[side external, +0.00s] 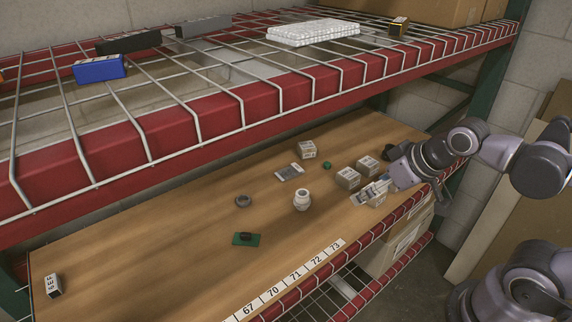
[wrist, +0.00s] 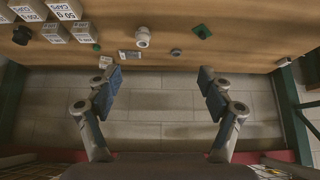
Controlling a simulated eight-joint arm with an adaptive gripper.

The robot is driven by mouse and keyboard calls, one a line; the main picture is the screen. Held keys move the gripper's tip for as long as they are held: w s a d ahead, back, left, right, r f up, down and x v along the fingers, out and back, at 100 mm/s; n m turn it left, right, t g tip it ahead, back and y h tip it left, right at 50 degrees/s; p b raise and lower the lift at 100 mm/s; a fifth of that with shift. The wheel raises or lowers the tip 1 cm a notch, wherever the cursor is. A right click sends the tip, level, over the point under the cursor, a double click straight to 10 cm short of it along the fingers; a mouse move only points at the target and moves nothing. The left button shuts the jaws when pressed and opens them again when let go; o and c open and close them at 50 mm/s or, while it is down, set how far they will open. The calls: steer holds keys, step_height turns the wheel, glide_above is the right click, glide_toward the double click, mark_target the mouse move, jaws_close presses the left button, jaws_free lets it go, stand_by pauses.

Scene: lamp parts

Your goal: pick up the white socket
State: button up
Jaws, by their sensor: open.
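The white socket (side external: 302,199) stands on the wooden shelf board, near the middle of the side view. In the wrist view the white socket (wrist: 142,36) shows near the top, left of centre, well beyond the fingertips. My gripper (side external: 371,193) is at the right of the board in the side view, to the right of the socket and apart from it. In the wrist view my gripper (wrist: 158,78) has its two blue-padded fingers spread wide with nothing between them. Part of the gripper overlaps the small boxes in the side view.
Small labelled boxes (side external: 348,177) stand near my gripper. A flat grey piece (side external: 290,172), a green knob (side external: 327,165), a dark ring (side external: 244,200) and a green plate (side external: 246,239) lie around the socket. A wire shelf (side external: 220,105) with red beam hangs above. The board's left part is mostly clear.

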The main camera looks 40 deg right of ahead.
steer(key=w+a+f+n+g+y, duration=0.3)
steer(key=w+a+f+n, duration=0.2)
steer(key=w+a+n, duration=0.25)
steer(key=m+h, duration=0.2)
steer(key=m, duration=0.1)
glide_above(302, 200)
steer(key=d, duration=0.2)
steer(key=shift+g, duration=0.4)
steer(key=f, duration=1.3)
steer(key=shift+s+d+f, duration=0.15)
steer(key=shift+s+f, duration=0.05)
steer(key=shift+f, duration=0.15)
steer(key=shift+x, duration=3.65)
steer(key=c, duration=1.3)
